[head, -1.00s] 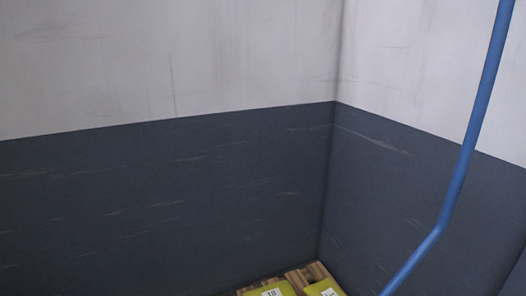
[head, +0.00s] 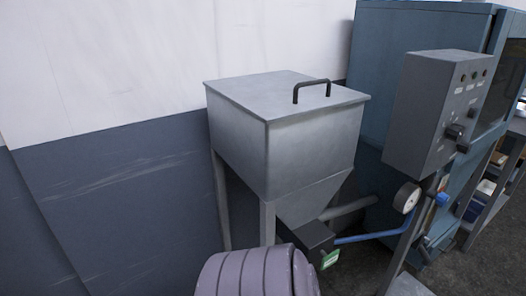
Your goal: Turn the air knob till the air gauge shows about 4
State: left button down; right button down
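A round air gauge (head: 407,197) with a pale face sits low on the right, beside the post under a grey control box. Its needle is too small to read. A small blue knob (head: 442,199) is just right of the gauge, on the same fittings; I cannot tell for sure that it is the air knob. Dark knobs (head: 455,132) are on the side of the control box (head: 432,110). Neither of my grippers is in view.
A grey metal hopper (head: 285,115) with a black-handled lid stands in the middle. A large blue-grey cabinet (head: 385,75) is behind the control box. A ribbed purple-grey drum (head: 255,275) is at the bottom. Shelves (head: 490,190) stand at the far right.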

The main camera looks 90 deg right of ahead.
aim_at(442, 199)
jog(key=z, duration=3.95)
